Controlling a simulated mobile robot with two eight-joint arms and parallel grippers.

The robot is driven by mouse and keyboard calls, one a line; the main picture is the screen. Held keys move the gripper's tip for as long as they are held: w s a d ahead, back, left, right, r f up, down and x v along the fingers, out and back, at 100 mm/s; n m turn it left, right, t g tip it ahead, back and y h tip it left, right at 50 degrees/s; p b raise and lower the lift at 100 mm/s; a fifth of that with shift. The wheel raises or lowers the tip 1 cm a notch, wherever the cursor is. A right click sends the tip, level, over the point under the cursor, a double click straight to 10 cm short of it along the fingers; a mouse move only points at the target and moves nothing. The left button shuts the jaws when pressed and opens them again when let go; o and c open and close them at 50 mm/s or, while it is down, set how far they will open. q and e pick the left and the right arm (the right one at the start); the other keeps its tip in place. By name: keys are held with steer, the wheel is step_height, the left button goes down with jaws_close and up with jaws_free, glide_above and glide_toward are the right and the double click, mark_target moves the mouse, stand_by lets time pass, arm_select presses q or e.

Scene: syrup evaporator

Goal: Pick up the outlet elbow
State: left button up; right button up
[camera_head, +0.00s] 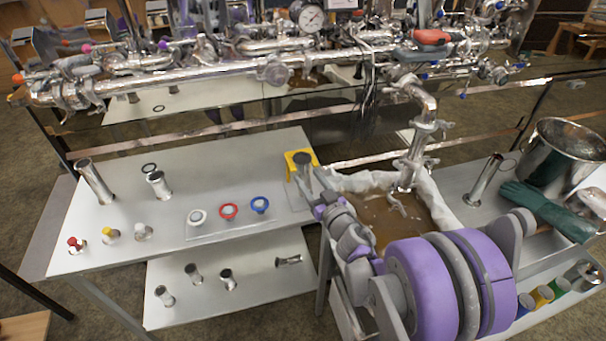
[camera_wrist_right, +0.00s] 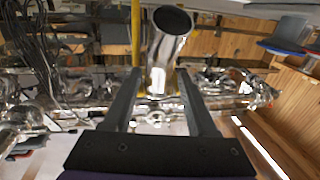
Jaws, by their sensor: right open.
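The outlet elbow, a shiny metal bent tube with a dark round opening (camera_wrist_right: 166,62), stands between the two fingers of my right gripper (camera_wrist_right: 162,100) in the right wrist view. In the head view its dark top (camera_head: 303,159) shows at a yellow stand (camera_head: 291,154) on the right end of the left table. My right gripper (camera_head: 317,182) is open beside it; the fingers look apart from the tube. The lower part of the elbow is hidden by the gripper in the head view. My left gripper is not in view.
The left steel table (camera_head: 240,165) carries metal tubes, coloured fittings and ring gaskets (camera_head: 228,211). Shiny pipework (camera_head: 200,75) crosses behind. To the right are a syrup-coloured basin (camera_head: 385,222), green gloves (camera_head: 540,208) and a metal bucket (camera_head: 560,155). The table's middle is clear.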

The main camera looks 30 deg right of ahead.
mark_target(306, 173)
steer(key=w+p, duration=0.1)
steer(key=w, duration=0.4)
steer(key=shift+d, duration=0.2)
jaws_close()
